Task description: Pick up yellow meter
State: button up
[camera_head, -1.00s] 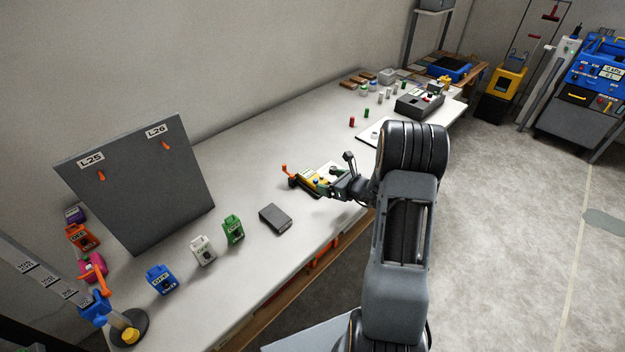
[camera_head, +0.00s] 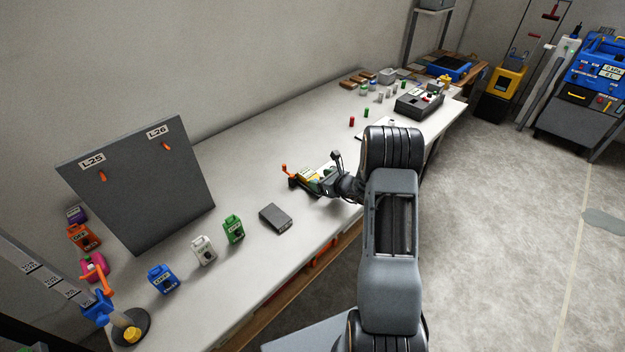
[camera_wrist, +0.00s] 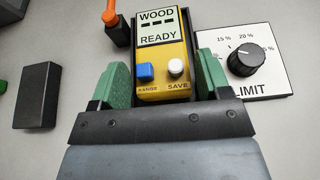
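The yellow meter (camera_wrist: 163,60) fills the middle of the wrist view, its screen reading WOOD and READY, with a blue RANGE button and a white SAVE button. It sits against a dark holder (camera_wrist: 188,22). In the head view the meter (camera_head: 311,175) is small and partly hidden by my gripper (camera_head: 322,181). In the wrist view my gripper (camera_wrist: 163,82) has green fingers, one on each side of the meter's lower part. The fingers look spread, with narrow gaps beside the meter; contact is not clear.
A white LIMIT dial panel (camera_wrist: 262,75) lies close right of the fingers. An orange-handled part (camera_wrist: 110,15) stands at upper left, and a dark box (camera_wrist: 37,95) lies left. A dark panel (camera_head: 140,185) and several small coloured jugs (camera_head: 233,229) stand on the bench (camera_head: 262,165).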

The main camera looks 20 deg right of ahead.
jog(key=c, duration=0.7)
jog(key=shift+r, duration=0.1)
jog(key=shift+c, duration=0.2)
